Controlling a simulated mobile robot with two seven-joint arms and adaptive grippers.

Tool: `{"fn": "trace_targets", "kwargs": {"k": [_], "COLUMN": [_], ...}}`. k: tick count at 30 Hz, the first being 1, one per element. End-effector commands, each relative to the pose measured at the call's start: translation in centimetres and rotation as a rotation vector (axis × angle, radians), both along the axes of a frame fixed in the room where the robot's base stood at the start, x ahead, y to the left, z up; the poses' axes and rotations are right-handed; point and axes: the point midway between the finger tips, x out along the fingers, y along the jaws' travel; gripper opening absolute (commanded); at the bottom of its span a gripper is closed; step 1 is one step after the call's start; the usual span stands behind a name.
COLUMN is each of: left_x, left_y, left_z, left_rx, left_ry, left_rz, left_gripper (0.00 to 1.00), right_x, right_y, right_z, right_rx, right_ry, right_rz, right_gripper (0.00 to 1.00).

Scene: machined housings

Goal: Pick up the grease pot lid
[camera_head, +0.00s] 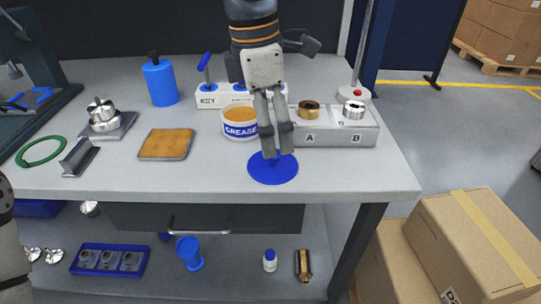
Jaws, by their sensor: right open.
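The grease pot lid (273,171) is a flat blue disc with a small raised part in its middle. It lies on the grey worktop near the front edge, apart from its pot. The open grease pot (239,125) is white with a blue GREASE label and shows amber grease. It stands behind and to the left of the lid. My right gripper (278,153) points down over the lid, open, with nothing seen between its fingers. The fingertips hide part of the lid's rear; whether they touch it I cannot tell. My left gripper is out of view.
A grey A/B fixture (334,136) holding two metal rings stands right of the gripper. A white KEY block (209,97) is behind the pot. A sponge-like pad in a tray (166,144) lies to the left. The worktop around the lid's front is clear.

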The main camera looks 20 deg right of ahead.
Motion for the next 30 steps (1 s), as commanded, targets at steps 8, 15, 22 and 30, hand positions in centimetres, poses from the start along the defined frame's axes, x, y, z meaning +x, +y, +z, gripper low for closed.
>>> {"fn": "trace_targets", "kwargs": {"k": [8,15,22,30], "left_x": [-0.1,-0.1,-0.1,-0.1], "left_y": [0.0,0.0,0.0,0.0], "left_z": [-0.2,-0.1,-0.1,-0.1], "left_rx": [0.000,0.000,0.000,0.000], "left_ry": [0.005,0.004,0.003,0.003], "left_rz": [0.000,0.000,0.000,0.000], "left_gripper": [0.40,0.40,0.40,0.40], "right_x": [0.5,0.7,0.7,0.7], "right_y": [-0.4,-0.7,-0.7,-0.7], "right_z": [-4.5,-7.2,-7.2,-7.2], "right_rx": [-0.001,0.001,0.001,0.002], "right_ry": [0.004,-0.002,-0.002,-0.002], "right_rz": [0.000,0.001,0.000,0.000], "right_gripper": [0.99,0.99,0.86,0.25]}}
